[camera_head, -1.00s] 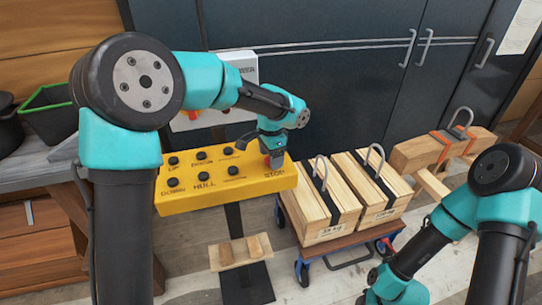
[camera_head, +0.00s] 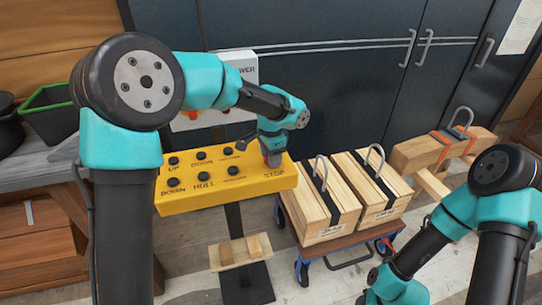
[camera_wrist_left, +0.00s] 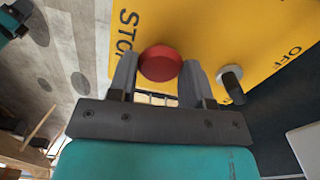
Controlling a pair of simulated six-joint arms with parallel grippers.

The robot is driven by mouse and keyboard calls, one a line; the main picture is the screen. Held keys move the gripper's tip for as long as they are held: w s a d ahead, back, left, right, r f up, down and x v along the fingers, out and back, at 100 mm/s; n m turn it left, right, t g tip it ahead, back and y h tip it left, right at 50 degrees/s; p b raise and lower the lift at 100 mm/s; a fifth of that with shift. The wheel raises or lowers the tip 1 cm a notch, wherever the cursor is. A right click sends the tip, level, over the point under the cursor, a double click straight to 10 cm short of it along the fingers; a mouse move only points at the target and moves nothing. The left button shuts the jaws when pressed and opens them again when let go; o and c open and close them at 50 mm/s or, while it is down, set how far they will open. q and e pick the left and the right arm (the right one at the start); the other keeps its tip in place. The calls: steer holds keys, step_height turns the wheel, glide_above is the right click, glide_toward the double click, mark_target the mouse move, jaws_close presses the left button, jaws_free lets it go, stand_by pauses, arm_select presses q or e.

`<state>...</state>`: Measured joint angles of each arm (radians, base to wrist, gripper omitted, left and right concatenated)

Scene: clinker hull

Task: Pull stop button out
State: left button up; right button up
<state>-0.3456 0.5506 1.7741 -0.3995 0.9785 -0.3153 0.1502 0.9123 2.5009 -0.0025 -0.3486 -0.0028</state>
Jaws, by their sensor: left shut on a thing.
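The yellow control box (camera_head: 227,192) stands on a dark post and carries several black buttons and the printed word STOP at its right end. In the left wrist view the red stop button (camera_wrist_left: 160,63) sits between the two fingers of my left gripper (camera_wrist_left: 158,75), beside the letters STOP on the yellow face (camera_wrist_left: 215,28). In the head view my left gripper (camera_head: 271,158) points down onto the right end of the box and hides most of the button. It is shut on the button. My right arm shows at the lower right, but its gripper is out of view.
Wooden crates with metal handles (camera_head: 325,205) stand on a blue trolley right of the box. A white panel (camera_head: 215,95) and dark cabinets (camera_head: 350,90) are behind.

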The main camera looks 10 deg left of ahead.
arm_select(q)
steer(key=shift+r, duration=0.55)
steer(key=o, duration=1.3)
step_height(320, 180, up, 17)
steer(key=shift+r, duration=0.2)
